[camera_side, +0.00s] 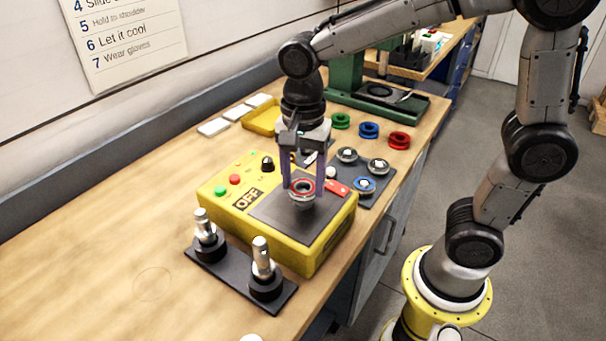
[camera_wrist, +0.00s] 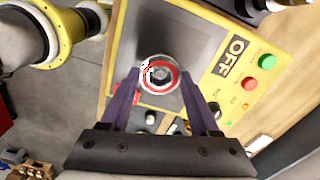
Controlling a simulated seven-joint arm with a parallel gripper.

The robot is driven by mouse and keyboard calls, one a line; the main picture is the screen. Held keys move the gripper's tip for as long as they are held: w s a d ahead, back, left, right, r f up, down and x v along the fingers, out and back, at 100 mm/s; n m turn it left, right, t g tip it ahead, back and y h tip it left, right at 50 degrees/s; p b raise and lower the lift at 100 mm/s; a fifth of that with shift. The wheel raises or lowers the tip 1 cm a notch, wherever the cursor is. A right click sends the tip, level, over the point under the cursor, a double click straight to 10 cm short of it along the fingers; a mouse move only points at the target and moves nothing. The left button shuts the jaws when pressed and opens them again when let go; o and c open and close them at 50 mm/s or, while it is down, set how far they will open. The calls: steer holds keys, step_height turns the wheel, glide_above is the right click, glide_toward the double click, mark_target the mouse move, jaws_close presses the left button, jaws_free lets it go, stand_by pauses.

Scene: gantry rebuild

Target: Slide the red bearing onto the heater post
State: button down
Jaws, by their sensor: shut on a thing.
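The red bearing (camera_side: 303,186), a metal ring with a red band, is over the dark top plate (camera_side: 268,213) of the yellow heater (camera_side: 308,262). My gripper (camera_side: 304,186) points down with a purple finger on each side of the bearing and is shut on it. In the wrist view, the red bearing (camera_wrist: 160,74) lies between the fingertips (camera_wrist: 160,76). A silvery post top (camera_wrist: 158,73) shows within the ring, so the bearing is over or around the heater post. I cannot tell how far down it sits.
A dark tray (camera_side: 385,187) behind the heater holds other bearings, including a blue one (camera_side: 365,185). Green, blue and red rings (camera_side: 399,140) lie farther back. Two metal shafts (camera_side: 262,258) stand upright on a black base in front. The table's left side is clear.

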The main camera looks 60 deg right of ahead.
steer(key=shift+f, duration=0.7)
steer(key=shift+c, duration=0.2)
jaws_free()
steer(key=shift+r, duration=0.1)
step_height(320, 180, up, 14)
stand_by(0.6)
steer(key=shift+f, duration=0.2)
